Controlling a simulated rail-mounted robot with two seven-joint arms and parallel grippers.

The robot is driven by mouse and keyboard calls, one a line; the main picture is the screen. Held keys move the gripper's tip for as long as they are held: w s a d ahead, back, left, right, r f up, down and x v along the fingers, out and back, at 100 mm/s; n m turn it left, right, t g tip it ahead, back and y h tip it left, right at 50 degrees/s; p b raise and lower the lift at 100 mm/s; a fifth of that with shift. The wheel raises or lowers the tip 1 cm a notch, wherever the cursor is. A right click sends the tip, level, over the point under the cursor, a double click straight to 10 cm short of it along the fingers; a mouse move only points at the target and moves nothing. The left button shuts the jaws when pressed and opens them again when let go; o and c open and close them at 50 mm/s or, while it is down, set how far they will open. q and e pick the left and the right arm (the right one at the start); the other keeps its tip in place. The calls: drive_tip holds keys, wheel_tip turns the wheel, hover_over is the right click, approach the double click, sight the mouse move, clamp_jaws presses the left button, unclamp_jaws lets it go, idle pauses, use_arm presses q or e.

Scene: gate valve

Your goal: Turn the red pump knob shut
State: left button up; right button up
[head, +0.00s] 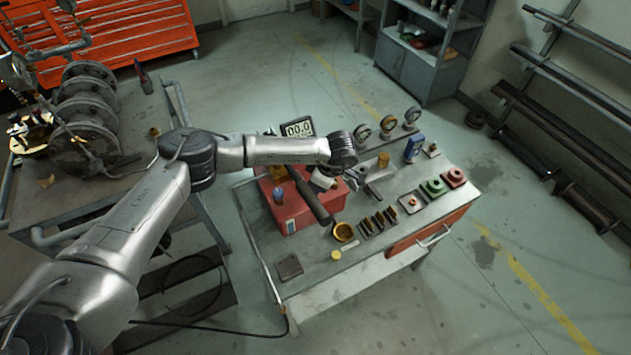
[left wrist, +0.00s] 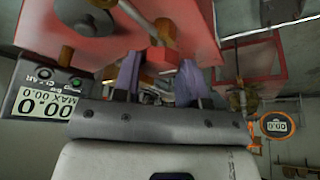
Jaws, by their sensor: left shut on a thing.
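The red pump (head: 292,216) stands on the workbench, with a black handle (head: 313,197) slanting across it. My right gripper is not in view.
A digital gauge (head: 298,128) reading 00.0 stands behind the pump; it also shows in the left wrist view (left wrist: 45,100). The near left corner has some free room.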

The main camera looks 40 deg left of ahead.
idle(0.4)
use_arm(q)
drive_tip(key=o, duration=0.9)
drive_tip(key=v, duration=1.4)
